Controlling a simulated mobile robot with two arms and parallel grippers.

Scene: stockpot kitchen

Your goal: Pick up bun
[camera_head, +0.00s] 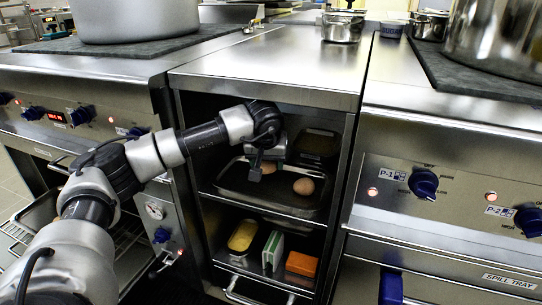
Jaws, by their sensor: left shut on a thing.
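My left gripper (262,168) reaches into the upper compartment of the open steel cabinet, over the dark tray (232,184). It is shut on a small brownish thing (268,168), which I take to be a bun; the fingers hide most of it. Another round brown bun (303,187) lies on the tray just to the right of the gripper, apart from it. My right gripper is not in view.
The cabinet's steel top (270,75) is above the arm, and its side walls are close. A dark container (318,143) stands behind the tray. The lower shelf holds a yellow tub (243,236), a green-white item (273,250) and an orange block (301,263).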

